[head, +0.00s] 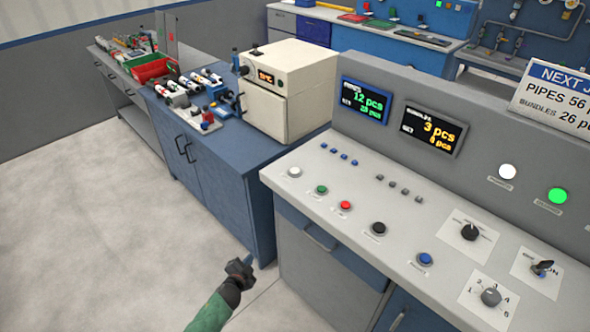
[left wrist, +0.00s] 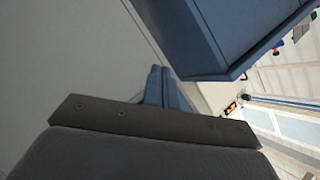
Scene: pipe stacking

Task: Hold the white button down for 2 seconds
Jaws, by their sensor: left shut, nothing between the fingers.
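The white button (head: 294,172) is a round cap in a metal ring at the left end of the grey sloping console (head: 400,190), in the head view. It appears raised, and nothing touches it. My left gripper (head: 250,261) is shut and empty, low in front of the console's left corner, below and left of the button and clearly apart from it. Its closed blue-grey fingers (left wrist: 162,88) show in the left wrist view, where the button is not seen. My right gripper is in neither view.
Green (head: 321,189), red (head: 345,205), black (head: 378,228) and blue (head: 424,259) buttons run along the console, with knobs at the right. A white lamp (head: 507,171) is on the upright panel. A blue cabinet (head: 235,190) carries a cream oven (head: 285,90). Floor at left is clear.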

